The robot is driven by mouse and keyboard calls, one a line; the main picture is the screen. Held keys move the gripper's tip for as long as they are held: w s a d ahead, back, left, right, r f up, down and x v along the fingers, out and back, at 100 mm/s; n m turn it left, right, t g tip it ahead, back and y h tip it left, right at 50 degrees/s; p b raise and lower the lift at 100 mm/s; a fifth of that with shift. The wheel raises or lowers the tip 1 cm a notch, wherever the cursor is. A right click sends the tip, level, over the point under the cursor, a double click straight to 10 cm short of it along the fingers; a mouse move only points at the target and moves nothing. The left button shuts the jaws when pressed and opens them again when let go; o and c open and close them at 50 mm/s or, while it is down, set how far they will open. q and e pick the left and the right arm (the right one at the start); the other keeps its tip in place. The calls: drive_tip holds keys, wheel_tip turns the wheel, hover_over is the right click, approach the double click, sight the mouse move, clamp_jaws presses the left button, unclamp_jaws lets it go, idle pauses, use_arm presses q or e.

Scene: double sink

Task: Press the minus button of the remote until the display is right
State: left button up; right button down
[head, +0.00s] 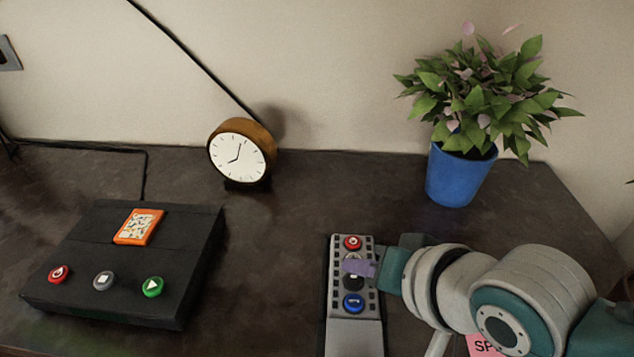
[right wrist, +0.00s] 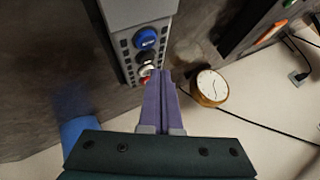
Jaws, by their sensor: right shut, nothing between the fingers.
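The remote (head: 354,335) is a grey upright-lying panel on the dark tabletop, with a column of buttons: red (head: 353,242) at the far end, a pale one partly hidden, a dark one, and blue (head: 353,303) nearest me. I cannot read a minus sign on any button. My right gripper (head: 358,267) reaches in from the right, its purple fingers shut and empty over the pale and dark buttons. In the right wrist view, the closed fingertips (right wrist: 160,74) are beside the pale button; contact cannot be told. No readable display shows. My left gripper is not in view.
A black box (head: 110,246) with red, grey and green buttons and an orange cartridge (head: 139,227) stands at left. A round clock (head: 241,153) stands behind, near the wall. A blue plant pot (head: 456,178) is at back right. The tabletop between box and remote is clear.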

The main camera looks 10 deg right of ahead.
drive_tip(key=shift+f, duration=0.1)
drive_tip(key=shift+f, duration=0.3)
drive_tip(key=shift+f+b, duration=0.45)
drive_tip(key=shift+f, duration=0.05)
idle(0.5)
drive_tip(key=shift+r, duration=0.1)
drive_tip(key=shift+r+p, duration=0.8)
drive_tip(key=shift+p, duration=0.25)
wheel_tip(320, 180, up, 5)
drive_tip(key=p, duration=0.5)
